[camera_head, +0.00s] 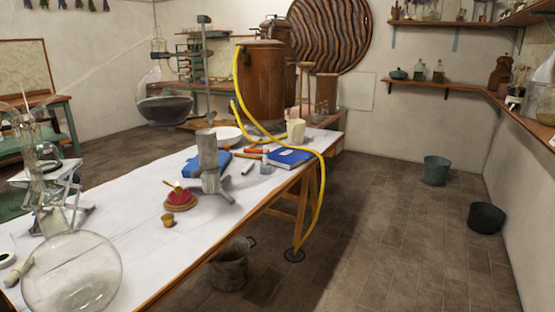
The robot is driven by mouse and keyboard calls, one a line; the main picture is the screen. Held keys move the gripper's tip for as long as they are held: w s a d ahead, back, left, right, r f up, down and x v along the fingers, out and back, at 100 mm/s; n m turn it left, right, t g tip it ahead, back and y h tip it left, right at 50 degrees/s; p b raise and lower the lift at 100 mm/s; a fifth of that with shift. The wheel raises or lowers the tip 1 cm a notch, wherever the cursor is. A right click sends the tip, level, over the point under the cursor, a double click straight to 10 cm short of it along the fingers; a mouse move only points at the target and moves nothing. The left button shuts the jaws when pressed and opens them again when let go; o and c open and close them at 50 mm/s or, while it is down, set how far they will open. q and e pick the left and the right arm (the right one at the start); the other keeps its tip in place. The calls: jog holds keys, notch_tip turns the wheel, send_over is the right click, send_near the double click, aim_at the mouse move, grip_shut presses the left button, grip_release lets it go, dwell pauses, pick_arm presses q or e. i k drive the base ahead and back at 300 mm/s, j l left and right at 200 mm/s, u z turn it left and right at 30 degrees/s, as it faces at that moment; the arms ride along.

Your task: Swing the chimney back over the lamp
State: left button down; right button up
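A grey metal cylinder (207,150), which looks like the chimney, stands upright on a small splayed-leg support on the white-covered table (150,262). A low red-brown round piece (180,200) with a pale knob and a thin stick sits in front of it, slightly left and apart from it. I cannot tell whether this piece is the lamp, or whether anything is inside or under the cylinder. No hinge or swing arm can be made out at this size. Neither of my grippers is in view.
A large glass flask (72,275) and glassware on a lab jack (45,172) stand at the left. A small cork (168,220) and blue books (290,158) lie near the cylinder. A yellow hose (322,190) runs over the table's right edge to the floor. The floor at right is mostly clear.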

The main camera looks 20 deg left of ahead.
aim_at(209, 170)
jog(key=i+l, duration=0.1)
jog(key=i, duration=0.55)
jog(key=i+l, duration=0.1)
jog(key=i, duration=0.55)
jog(key=i+l+u, duration=0.1)
jog(key=i+u, duration=0.35)
jog(key=i+l+u, duration=0.2)
jog(key=u, duration=0.3)
jog(key=i+l+u, duration=0.55)
jog(key=l+u, duration=0.2)
jog(key=u, duration=0.2)
